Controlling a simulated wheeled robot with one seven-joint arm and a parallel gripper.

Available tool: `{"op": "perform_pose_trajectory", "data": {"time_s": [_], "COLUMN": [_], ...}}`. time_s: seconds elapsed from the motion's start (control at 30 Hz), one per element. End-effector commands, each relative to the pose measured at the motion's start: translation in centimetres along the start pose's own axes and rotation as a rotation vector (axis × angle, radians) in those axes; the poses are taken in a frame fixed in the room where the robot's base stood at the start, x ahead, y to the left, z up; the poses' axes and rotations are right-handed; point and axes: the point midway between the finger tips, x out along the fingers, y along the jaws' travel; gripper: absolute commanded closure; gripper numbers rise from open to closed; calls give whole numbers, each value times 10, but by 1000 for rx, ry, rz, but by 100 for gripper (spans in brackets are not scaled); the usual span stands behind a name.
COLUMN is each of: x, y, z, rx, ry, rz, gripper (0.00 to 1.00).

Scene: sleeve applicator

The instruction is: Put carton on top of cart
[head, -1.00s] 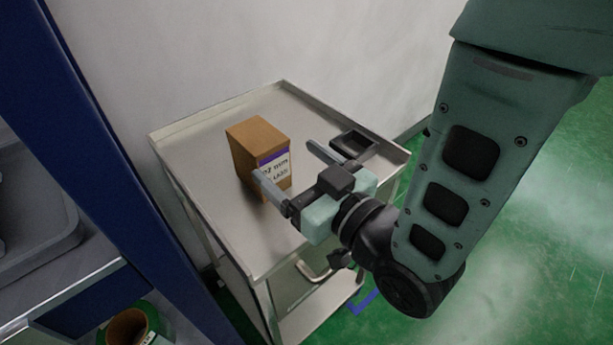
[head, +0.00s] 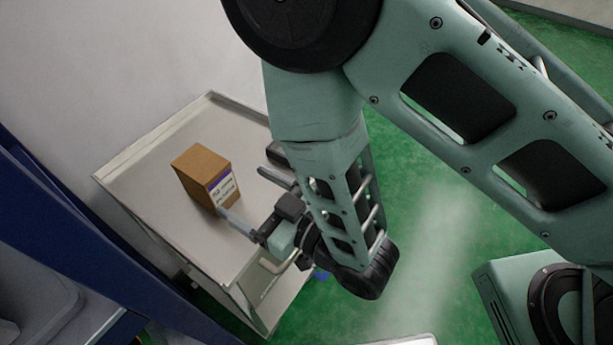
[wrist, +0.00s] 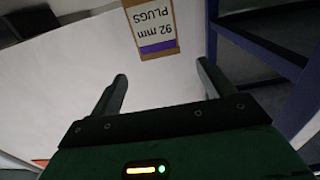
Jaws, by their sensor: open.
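The brown carton (head: 201,172) stands upright on the top of the metal cart (head: 150,170), with a white and purple label on one side. In the wrist view the carton (wrist: 152,28) shows upside down, its label reading "92 mm PLUGS", ahead of the fingertips. My gripper (head: 243,194) is open and empty, with its fingers pointing toward the carton. In the wrist view my gripper (wrist: 161,78) shows a wide gap between its fingers, with the carton beyond them and apart from them.
A blue shelf frame (head: 110,260) stands at the left. A pale wall is behind the cart.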

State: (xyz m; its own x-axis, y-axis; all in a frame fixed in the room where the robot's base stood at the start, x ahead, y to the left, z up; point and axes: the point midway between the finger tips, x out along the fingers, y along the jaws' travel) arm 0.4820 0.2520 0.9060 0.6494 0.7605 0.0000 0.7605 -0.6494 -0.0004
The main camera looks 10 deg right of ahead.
Motion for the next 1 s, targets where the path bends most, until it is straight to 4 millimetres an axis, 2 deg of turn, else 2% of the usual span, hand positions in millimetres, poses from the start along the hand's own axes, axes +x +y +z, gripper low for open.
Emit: {"op": "perform_pose_trajectory", "data": {"time_s": [0.27, 0.43, 0.57, 0.77, 0.87, 1.0], "x": [10, 22, 17, -16, -44, -92], "y": [7, 23, 32, 43, 47, 52], "z": [-3, -8, -14, -30, -42, -62], "rx": [20, 72, 111, 153, 166, 175], "ry": [-75, -290, -480, -774, -921, -1128], "rz": [19, 51, 62, 67, 69, 79], "gripper": [19, 19, 19, 19, 19, 19]}}
